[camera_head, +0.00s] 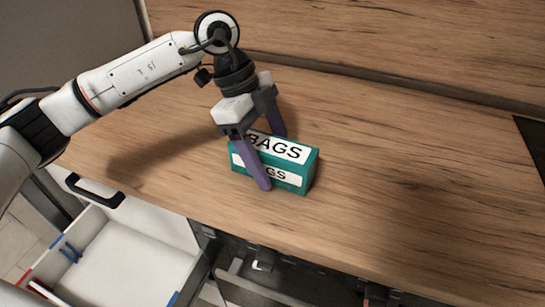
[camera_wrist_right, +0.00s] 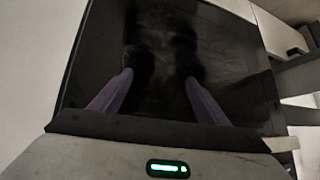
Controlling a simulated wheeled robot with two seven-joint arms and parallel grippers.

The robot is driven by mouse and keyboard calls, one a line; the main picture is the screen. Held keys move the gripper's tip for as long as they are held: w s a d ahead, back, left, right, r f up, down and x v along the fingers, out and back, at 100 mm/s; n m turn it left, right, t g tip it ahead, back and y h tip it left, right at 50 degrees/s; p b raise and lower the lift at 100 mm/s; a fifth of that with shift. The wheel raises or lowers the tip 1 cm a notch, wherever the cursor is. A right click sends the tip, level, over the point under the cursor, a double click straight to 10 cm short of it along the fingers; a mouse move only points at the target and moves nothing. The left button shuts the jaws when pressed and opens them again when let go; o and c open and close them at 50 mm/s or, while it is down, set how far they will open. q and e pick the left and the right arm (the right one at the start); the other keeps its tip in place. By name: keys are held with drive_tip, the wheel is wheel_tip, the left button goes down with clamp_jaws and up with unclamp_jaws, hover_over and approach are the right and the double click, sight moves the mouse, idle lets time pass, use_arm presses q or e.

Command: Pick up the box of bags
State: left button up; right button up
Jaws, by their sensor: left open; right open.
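The box of bags (camera_head: 295,164) is a teal box with white labels reading BAGS. It lies on the wooden counter in the middle of the head view. My left gripper (camera_head: 270,161) is open above the box, pointing down. One purple finger is in front of the box's near side and the other is at its far side, so the fingers straddle it near its left part. Whether they touch it I cannot tell. My right gripper (camera_wrist_right: 158,85) is open and empty in the right wrist view, over a dark surface.
The wooden counter (camera_head: 420,190) is clear to the right of the box. A wooden splashback (camera_head: 380,40) rises behind. An open white drawer (camera_head: 125,262) is below the counter's front edge at lower left. A dark panel (camera_head: 533,140) lies at the far right.

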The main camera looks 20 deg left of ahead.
use_arm(q)
drive_tip(key=shift+f, duration=0.1)
drive_tip(key=shift+c, duration=0.5)
drive_tip(key=c, duration=1.3)
